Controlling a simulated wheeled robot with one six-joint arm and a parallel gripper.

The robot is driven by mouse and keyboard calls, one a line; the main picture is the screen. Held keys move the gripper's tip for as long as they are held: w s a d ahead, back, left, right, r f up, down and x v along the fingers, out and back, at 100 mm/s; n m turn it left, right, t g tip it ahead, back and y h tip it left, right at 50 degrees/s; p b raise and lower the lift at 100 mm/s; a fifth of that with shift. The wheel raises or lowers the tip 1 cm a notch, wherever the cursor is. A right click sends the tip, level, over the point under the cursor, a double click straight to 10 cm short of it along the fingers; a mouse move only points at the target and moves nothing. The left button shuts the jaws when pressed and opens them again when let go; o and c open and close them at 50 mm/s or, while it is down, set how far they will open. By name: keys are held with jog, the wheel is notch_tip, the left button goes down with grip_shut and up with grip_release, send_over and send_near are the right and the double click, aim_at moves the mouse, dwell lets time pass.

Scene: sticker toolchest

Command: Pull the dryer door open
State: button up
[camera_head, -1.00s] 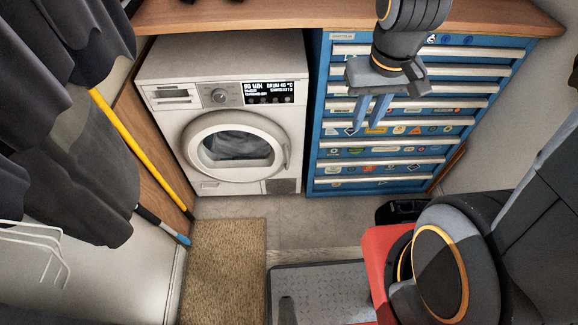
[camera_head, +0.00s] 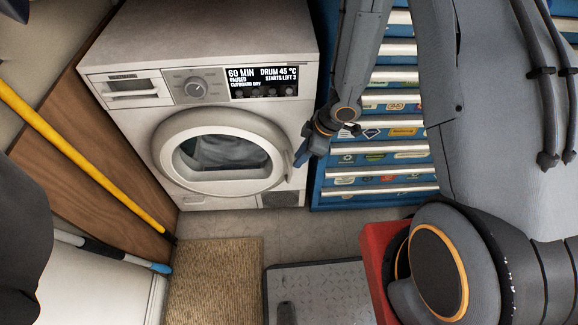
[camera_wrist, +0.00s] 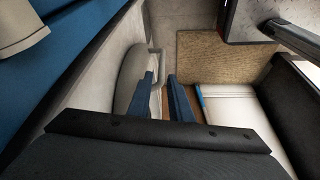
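The white dryer (camera_head: 120,115) stands at the left in the head view, its round door (camera_head: 170,160) closed and dark laundry (camera_head: 222,152) showing behind the glass. The door handle (camera_head: 289,163) is on the right side of the door ring. My gripper (camera_head: 301,158) is at that right side, close to the handle. In the wrist view my gripper (camera_wrist: 163,98) has its two blue fingers apart, and the edge of the grey door (camera_wrist: 128,75) lies beside the left finger. I cannot tell whether the fingers touch the handle.
A blue tool chest (camera_head: 395,170) with stickered drawers stands right of the dryer. A yellow pole (camera_head: 85,160) leans along the wooden panel at left. A tan mat (camera_head: 215,280) lies on the floor before the dryer. Some bare floor (camera_head: 300,230) is free.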

aim_at(290, 172)
jog(key=b+x, duration=0.1)
jog(key=x, duration=0.7)
jog(key=shift+s+a+f, duration=0.15)
jog(key=shift+c, duration=0.5)
grip_shut()
